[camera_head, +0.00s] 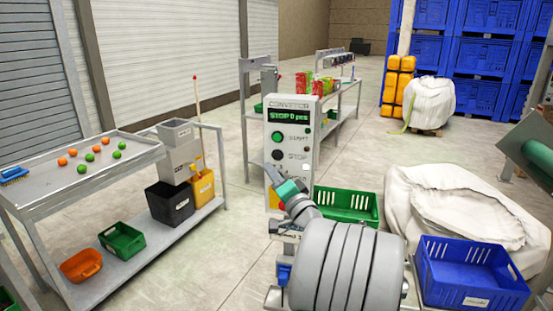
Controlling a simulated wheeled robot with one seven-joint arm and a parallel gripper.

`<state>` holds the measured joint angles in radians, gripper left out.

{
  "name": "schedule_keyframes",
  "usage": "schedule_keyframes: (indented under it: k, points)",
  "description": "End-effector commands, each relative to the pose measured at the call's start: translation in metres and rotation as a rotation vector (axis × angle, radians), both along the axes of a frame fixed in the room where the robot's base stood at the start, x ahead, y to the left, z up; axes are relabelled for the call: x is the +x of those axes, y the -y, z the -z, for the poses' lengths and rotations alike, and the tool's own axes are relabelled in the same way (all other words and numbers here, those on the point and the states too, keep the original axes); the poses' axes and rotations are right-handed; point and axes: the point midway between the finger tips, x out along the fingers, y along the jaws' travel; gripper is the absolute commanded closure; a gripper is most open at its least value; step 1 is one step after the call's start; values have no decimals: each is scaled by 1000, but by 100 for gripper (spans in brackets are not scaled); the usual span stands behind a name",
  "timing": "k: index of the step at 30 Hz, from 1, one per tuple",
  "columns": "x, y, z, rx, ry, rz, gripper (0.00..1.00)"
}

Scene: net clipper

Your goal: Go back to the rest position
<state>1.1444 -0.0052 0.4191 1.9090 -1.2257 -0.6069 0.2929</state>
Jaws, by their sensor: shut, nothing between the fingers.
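My gripper (270,172) is in the middle of the head view, at the end of my grey arm that reaches up from the lower middle. Its fingers are shut and empty. They are in front of the conveyor control box (291,112), near its lower left side. Whether they touch the box I cannot tell. The box has a display reading "STOP 0 pcs", a green start button (277,136) and a dark stop button (277,155). The lower part of the box is partly hidden by my gripper and arm.
A grey table (60,198) at left bears orange and green balls, with bins on its lower shelf. A green crate (347,208), a large white sack (455,200) and a blue crate (470,280) stand close to my arm at right. Open floor (215,255) lies left of my arm.

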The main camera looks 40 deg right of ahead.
Motion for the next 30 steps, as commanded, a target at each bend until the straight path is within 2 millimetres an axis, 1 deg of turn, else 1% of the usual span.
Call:
schedule_keyframes:
  k: [17, 18, 20, 22, 23, 24, 25, 26, 27, 29, 30]
  points:
    - [0, 0, 0, -6, -1, 1, 100]
    - [1, -1, 2, -23, -13, -1, 100]
    - [5, -11, 14, -46, -70, -39, 100]
    - [11, -21, 49, -90, -211, -92, 100]
    - [10, -24, 71, -107, -293, -111, 100]
    - [7, -27, 103, -119, -405, -135, 100]
    - [1, -30, 128, -120, -490, -153, 100]
    - [-6, -33, 154, -118, -574, -170, 100]
    - [-18, -36, 183, -111, -679, -192, 100]
    - [-40, -43, 222, -92, -822, -224, 100]
    - [-56, -47, 243, -79, -911, -243, 100]
